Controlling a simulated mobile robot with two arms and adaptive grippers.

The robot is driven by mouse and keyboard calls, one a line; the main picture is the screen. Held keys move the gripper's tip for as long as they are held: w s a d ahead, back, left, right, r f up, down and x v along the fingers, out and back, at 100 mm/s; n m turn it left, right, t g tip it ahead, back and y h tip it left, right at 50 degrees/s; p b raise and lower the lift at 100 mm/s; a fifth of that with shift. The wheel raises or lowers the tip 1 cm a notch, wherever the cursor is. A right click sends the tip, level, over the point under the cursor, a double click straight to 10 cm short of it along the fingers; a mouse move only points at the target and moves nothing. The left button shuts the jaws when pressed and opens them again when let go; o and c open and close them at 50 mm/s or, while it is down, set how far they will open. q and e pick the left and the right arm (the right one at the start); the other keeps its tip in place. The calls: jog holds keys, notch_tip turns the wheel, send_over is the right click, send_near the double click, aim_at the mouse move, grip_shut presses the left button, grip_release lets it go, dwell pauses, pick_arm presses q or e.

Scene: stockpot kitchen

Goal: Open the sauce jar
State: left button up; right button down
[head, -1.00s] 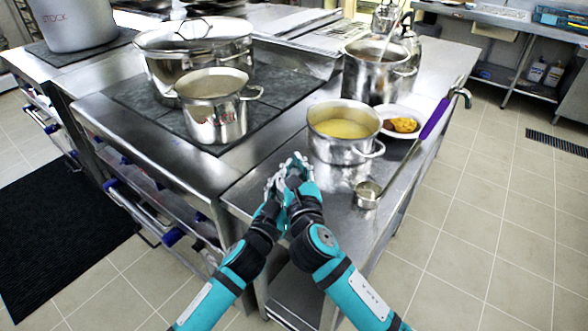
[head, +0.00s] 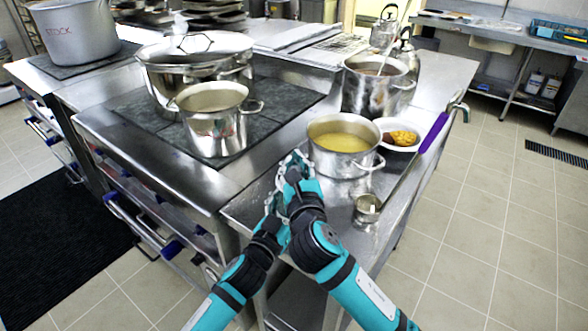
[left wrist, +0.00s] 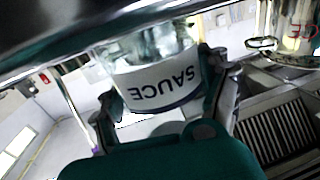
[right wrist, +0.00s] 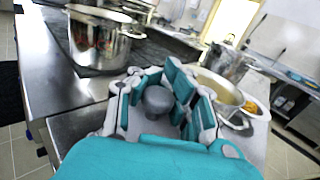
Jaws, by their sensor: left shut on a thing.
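The sauce jar (left wrist: 160,86), clear with a white SAUCE label, sits between the fingers of my left gripper (left wrist: 168,95) in the left wrist view. The lettering appears upside down there. My left gripper is shut on the jar; in the head view it shows low beside the right one (head: 272,203). My right gripper (head: 294,163) is close by, over the counter's near corner. In the right wrist view its fingers are spread around a round grey knob-like piece (right wrist: 156,100), possibly the lid. Whether they touch it is unclear. The jar is hidden in the head view.
A soup pot (head: 340,150) stands just right of my grippers, with a ladle (head: 367,208) and a white plate of food (head: 398,146) nearby. A steel pot (head: 213,125) stands on the stove at left. The counter (head: 325,215) has bare room in front.

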pick_arm(q)
jog(key=o, duration=1.7)
jog(key=shift+s, duration=0.1)
